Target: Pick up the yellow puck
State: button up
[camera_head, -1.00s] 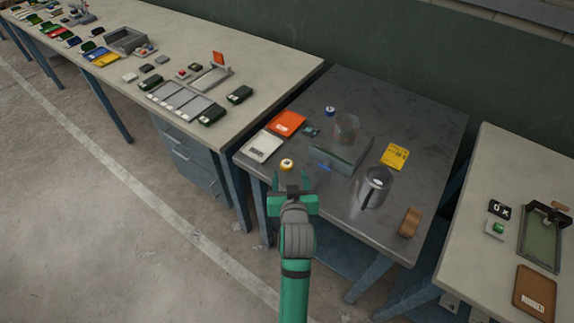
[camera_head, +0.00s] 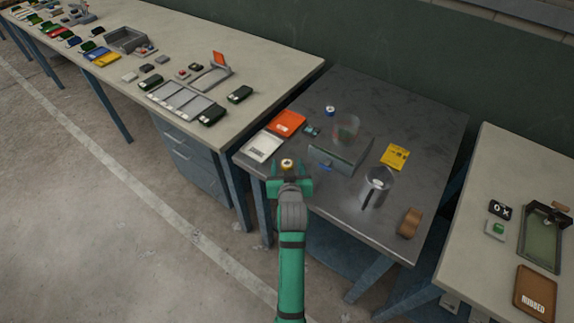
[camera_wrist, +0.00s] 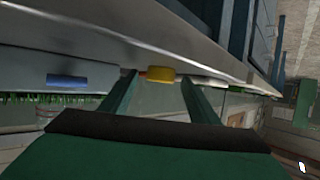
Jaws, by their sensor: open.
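The yellow puck (camera_head: 287,163) sits near the front left edge of the dark grey table (camera_head: 425,130), with a pale top. My gripper (camera_head: 289,176) is open and empty at that edge, right by the puck. In the wrist view the puck (camera_wrist: 161,75) shows between the tips of my two spread fingers (camera_wrist: 159,80). I cannot tell whether the puck is just beyond the tips or slightly between them.
A white card (camera_head: 263,147), an orange card (camera_head: 287,123) and a grey box (camera_head: 338,154) lie behind the puck. A metal mug (camera_head: 377,187), a yellow card (camera_head: 394,157) and a brown block (camera_head: 410,222) are to the right. The box's blue part (camera_wrist: 67,80) shows in the wrist view.

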jog(key=c, duration=1.1)
jog(key=shift+r, duration=0.15)
